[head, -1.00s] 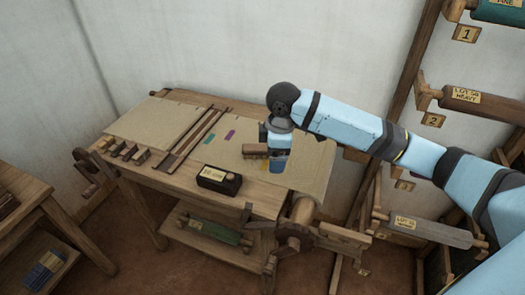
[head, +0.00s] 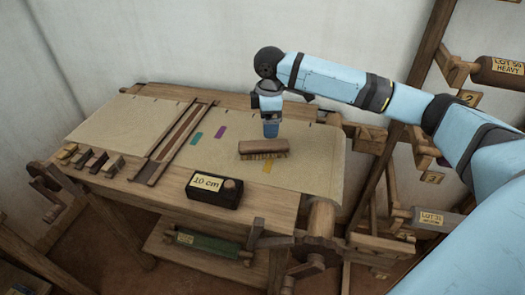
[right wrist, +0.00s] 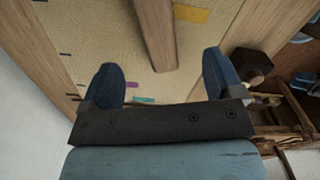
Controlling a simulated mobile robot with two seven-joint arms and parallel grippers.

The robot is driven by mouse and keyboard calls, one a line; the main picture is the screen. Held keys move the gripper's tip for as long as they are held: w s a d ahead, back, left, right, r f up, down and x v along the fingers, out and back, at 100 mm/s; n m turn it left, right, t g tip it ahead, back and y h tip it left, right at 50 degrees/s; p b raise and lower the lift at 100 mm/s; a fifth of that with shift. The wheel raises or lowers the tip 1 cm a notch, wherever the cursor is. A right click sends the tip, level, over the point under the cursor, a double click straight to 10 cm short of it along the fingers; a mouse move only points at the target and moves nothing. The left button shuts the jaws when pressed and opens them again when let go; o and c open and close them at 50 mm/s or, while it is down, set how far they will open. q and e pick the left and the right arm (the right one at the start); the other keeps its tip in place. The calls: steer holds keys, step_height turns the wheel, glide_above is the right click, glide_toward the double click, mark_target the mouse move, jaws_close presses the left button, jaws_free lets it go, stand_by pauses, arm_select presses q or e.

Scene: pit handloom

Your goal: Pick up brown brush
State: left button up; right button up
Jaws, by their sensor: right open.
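The brown brush (head: 264,148) lies on the beige cloth of the loom, wooden back up and pale bristles down. Its back also shows in the right wrist view (right wrist: 155,35), running away from me from between the fingers. My right gripper (head: 271,130) is just behind and above the brush in the head view. In the right wrist view its two blue fingers (right wrist: 162,72) are spread wide, with nothing gripped. Whether a finger touches the brush cannot be told. My left gripper is not in view.
A black block labelled 10 cm (head: 214,190) sits at the loom's front edge. Wooden bars (head: 173,145) cross the cloth (head: 315,165) left of the brush. Several small wooden pieces (head: 92,160) lie at the left. A rack with labelled rolls (head: 495,70) stands at right.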

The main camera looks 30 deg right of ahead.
mark_target(264, 144)
step_height(264, 144, down, 4)
steer(key=shift+w+r, duration=0.1)
steer(key=shift+w+a+f+b, duration=0.15)
steer(key=shift+f+b, duration=0.15)
steer(key=shift+f, duration=0.6)
steer(key=shift+w+a+f+b, duration=0.15)
steer(key=shift+f+b, duration=0.15)
steer(key=shift+f, duration=0.65)
steer(key=shift+w+a+f+b, duration=0.15)
steer(key=shift+f+b, duration=0.15)
steer(key=shift+f, duration=0.6)
steer(key=c, duration=1.1)
